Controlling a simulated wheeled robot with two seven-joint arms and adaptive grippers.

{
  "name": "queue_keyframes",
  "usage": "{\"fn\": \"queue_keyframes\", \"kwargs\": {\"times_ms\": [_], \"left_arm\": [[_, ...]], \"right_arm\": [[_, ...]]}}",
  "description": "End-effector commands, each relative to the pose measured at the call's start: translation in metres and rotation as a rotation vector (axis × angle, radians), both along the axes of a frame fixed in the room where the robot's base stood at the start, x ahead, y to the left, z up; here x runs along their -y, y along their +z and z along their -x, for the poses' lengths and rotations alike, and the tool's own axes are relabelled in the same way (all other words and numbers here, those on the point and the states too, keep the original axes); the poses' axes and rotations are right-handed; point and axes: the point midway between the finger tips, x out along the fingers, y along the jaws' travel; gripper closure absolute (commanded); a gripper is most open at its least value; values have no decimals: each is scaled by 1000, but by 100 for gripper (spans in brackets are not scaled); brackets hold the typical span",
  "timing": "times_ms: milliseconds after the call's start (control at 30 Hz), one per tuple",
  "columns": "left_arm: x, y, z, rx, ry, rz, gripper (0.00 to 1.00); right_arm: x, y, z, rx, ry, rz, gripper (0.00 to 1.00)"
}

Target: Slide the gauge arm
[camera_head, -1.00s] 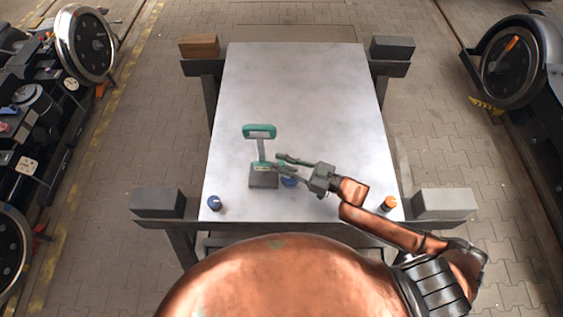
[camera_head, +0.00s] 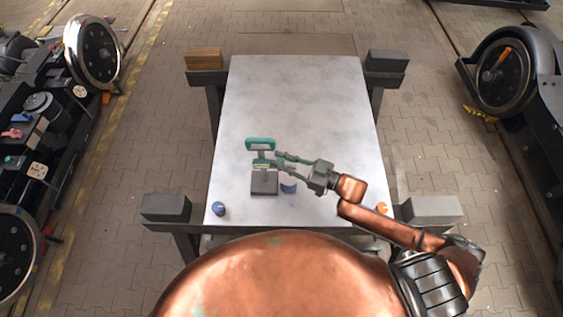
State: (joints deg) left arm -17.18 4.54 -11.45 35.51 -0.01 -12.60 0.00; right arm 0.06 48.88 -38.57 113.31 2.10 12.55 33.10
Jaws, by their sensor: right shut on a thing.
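The gauge stands on the pale table (camera_head: 330,110), left of its middle. It has a dark grey block base (camera_head: 264,184), a grey post and a green loop handle (camera_head: 261,143) at its far end. A small green gauge arm (camera_head: 262,164) sits on the post between base and handle, nearer the handle. My right gripper (camera_head: 277,161) reaches in from the right and is shut on the gauge arm. Its fingers partly cover the arm's right side. My left gripper is not in view.
A blue cylinder (camera_head: 289,188) stands beside the base, below my gripper. A blue knob (camera_head: 218,209) and an orange piece (camera_head: 382,208) are near the front corners. The far half of the table is clear. Wheels and bogies stand on both sides.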

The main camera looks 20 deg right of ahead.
Motion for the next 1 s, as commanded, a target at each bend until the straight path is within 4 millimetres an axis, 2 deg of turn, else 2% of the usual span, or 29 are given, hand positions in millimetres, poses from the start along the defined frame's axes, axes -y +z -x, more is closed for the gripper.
{"fn": "queue_keyframes", "kwargs": {"times_ms": [33,333,367,600,867,1000], "left_arm": [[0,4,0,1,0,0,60],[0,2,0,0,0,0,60],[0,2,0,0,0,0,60],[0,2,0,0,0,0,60],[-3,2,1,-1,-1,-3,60],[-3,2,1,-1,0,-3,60]], "right_arm": [[-1,7,0,5,2,-5,100],[-1,7,0,8,4,-8,100],[-1,7,0,8,4,-9,80],[-1,6,0,5,3,-6,63],[0,4,0,2,2,-4,63],[7,3,6,0,0,-4,63]]}}
